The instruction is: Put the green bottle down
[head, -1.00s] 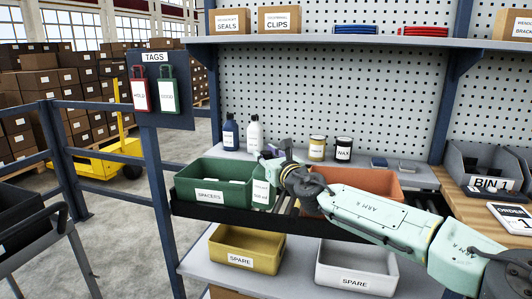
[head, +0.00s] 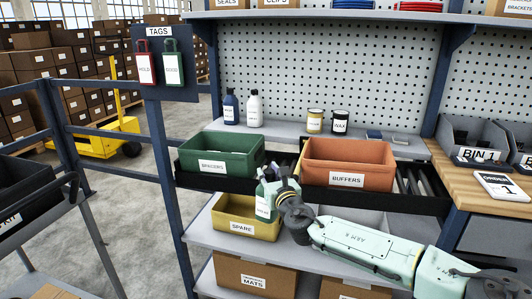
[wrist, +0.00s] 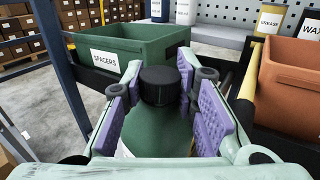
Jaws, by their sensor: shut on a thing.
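The green bottle (head: 263,206) with a white label hangs upright in my gripper (head: 268,172), in front of the black roller rack and overlapping the right end of the yellow SPARE bin in the head view. In the wrist view the bottle's black cap (wrist: 160,86) and green shoulder (wrist: 128,140) show between the purple pads of my gripper (wrist: 162,100), which is shut on the bottle. The bottle's base is partly hidden against the yellow bin, and I cannot tell what it touches.
A green SPACERS bin (head: 212,166) and an orange BUFFERS bin (head: 347,179) stand on the rack (head: 420,204), with a gap between them. The yellow SPARE bin (head: 240,229) sits on the grey lower shelf (head: 205,237). Several bottles and tins stand behind on the ledge (head: 290,129).

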